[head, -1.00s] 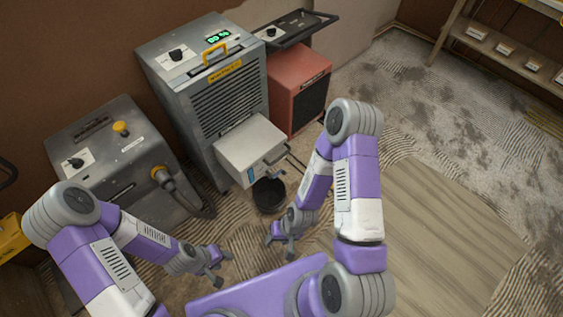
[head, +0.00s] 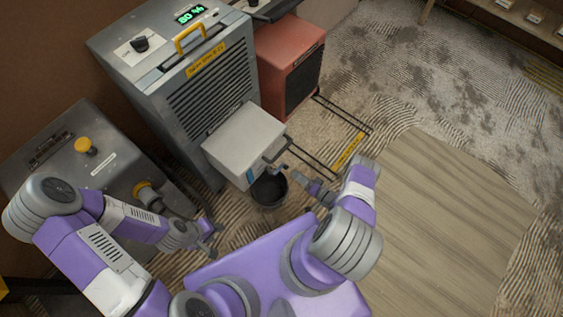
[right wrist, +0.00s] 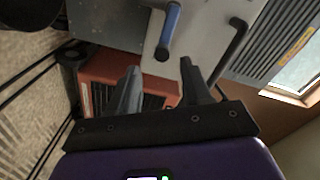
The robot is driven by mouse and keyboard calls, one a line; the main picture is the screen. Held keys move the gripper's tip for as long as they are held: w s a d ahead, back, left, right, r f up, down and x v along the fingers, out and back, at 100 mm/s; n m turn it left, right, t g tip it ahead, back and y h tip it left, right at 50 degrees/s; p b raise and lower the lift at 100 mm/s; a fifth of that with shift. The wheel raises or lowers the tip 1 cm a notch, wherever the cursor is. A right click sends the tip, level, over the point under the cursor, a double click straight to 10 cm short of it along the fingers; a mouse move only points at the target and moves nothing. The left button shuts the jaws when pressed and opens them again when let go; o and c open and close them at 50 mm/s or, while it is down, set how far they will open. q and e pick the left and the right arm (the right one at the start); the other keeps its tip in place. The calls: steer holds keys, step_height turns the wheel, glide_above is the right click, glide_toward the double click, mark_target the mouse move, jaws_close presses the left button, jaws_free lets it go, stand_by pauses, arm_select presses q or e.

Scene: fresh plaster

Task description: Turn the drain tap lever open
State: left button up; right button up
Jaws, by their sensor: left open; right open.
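The drain tap lever (right wrist: 170,28) is blue and sits on the pale front of the tank box in the right wrist view. In the head view it is a small blue mark (head: 250,175) on the box (head: 243,135). My right gripper (right wrist: 158,66) is open and empty, its fingertips pointing toward the lever's lower end; I cannot tell how far apart they are. In the head view my right gripper (head: 284,172) is by the box's front, right of the lever. My left gripper (head: 213,234) is open and empty, low, left of the bucket.
A black bucket (head: 269,188) stands on the floor below the box. A dark handle (right wrist: 232,45) sticks out beside the lever. The grey dehumidifier (head: 205,90) stands behind, with a red heater (head: 290,70) to its right. A grey machine (head: 85,150) stands at left.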

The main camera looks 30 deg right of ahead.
mark_target(286, 167)
steer(key=shift+b+x, duration=0.45)
steer(key=shift+x, duration=3.1)
steer(key=shift+a+r, duration=0.1)
steer(key=shift+a, duration=0.1)
steer(key=shift+s, duration=0.1)
jaws_close()
